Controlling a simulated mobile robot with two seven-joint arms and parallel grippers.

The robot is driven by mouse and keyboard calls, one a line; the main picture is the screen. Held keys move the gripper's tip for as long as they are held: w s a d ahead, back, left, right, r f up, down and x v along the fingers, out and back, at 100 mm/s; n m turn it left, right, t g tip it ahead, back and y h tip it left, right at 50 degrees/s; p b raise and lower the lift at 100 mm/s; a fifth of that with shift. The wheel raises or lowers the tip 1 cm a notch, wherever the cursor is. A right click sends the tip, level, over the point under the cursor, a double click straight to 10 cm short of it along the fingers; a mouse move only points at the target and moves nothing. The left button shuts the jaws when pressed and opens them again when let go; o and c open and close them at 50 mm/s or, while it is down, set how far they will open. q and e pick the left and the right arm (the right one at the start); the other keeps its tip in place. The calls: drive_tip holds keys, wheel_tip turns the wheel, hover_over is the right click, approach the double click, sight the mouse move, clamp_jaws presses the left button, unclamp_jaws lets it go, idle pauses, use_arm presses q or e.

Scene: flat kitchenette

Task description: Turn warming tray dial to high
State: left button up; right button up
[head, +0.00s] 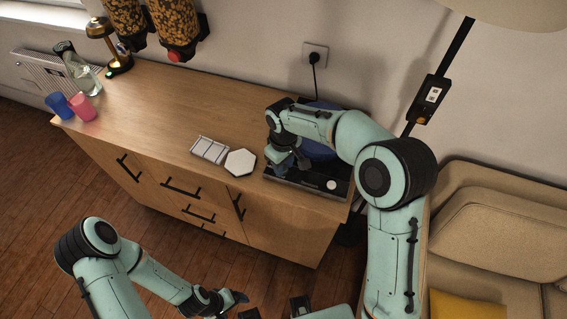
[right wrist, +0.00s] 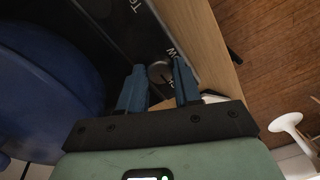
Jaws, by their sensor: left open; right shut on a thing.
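The dark warming tray (head: 312,181) lies at the right end of the wooden sideboard, with light lettering on its front strip. A round grey dial (right wrist: 160,72) sits on this strip in the right wrist view, and part of the lettering is hidden around it. My right gripper (right wrist: 160,66) is shut on the dial, one blue finger on each side. In the head view my right gripper (head: 286,163) is over the tray's left front part and hides that dial. A pale round knob (head: 332,185) shows farther right on the front. My left gripper (head: 239,299) is open and empty, low before the sideboard.
A blue round vessel (head: 318,148) stands on the tray, behind my right gripper. A white hexagonal piece (head: 240,162) and a small slatted rack (head: 209,150) lie left of the tray. Blue (head: 59,105) and pink (head: 82,106) cups stand far left. The sideboard's middle is clear.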

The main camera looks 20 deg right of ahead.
idle(0.4)
drive_tip(key=o, duration=1)
drive_tip(key=shift+o, duration=0.2)
drive_tip(key=shift+r, duration=0.1)
use_arm(q)
drive_tip(key=shift+w+r+p, duration=0.75)
drive_tip(key=shift+r+p, duration=0.1)
drive_tip(key=shift+r, duration=0.2)
use_arm(e)
wheel_tip(320, 180, up, 13)
use_arm(q)
drive_tip(key=shift+s, duration=0.15)
